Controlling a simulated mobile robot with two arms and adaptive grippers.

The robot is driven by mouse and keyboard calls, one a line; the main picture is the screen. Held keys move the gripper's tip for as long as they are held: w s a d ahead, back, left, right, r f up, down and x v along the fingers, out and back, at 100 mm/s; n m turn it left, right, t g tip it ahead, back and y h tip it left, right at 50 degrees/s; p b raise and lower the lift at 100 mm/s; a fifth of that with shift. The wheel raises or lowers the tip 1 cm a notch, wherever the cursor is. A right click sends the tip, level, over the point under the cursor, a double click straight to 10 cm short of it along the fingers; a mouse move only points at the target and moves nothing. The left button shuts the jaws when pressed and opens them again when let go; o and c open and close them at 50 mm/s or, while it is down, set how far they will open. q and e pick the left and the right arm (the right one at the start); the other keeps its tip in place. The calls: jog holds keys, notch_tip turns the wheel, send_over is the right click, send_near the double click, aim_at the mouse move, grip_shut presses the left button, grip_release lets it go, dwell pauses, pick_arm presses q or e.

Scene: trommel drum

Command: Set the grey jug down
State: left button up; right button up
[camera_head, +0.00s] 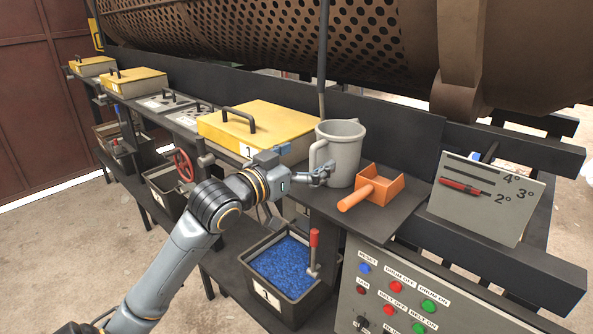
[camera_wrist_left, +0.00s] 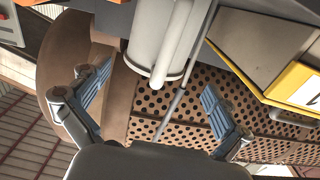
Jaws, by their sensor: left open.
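The grey jug (camera_head: 347,157) stands upright on the dark shelf (camera_head: 385,215), its handle facing left. It appears to rest on the shelf. My left gripper (camera_head: 322,174) is beside the jug's handle side, low on the body. In the left wrist view, which looks turned over, the jug (camera_wrist_left: 153,32) and its handle (camera_wrist_left: 172,45) are beyond the spread fingers of my left gripper (camera_wrist_left: 153,106). The fingers are open, with nothing held between them. My right gripper is not in view.
An orange scoop (camera_head: 378,185) lies right of the jug, close to it. A yellow-lidded box (camera_head: 270,124) is on the left. Below are a bin of blue material (camera_head: 290,265) with a red-handled lever (camera_head: 314,240) and a button panel (camera_head: 400,305). The perforated drum (camera_head: 290,30) is behind.

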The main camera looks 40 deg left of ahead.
pick_arm(q)
jog(key=shift+s+a+b, duration=0.1)
jog(key=shift+s+b, duration=0.3)
jog(key=shift+s, duration=1.45)
jog(key=shift+f, duration=0.1)
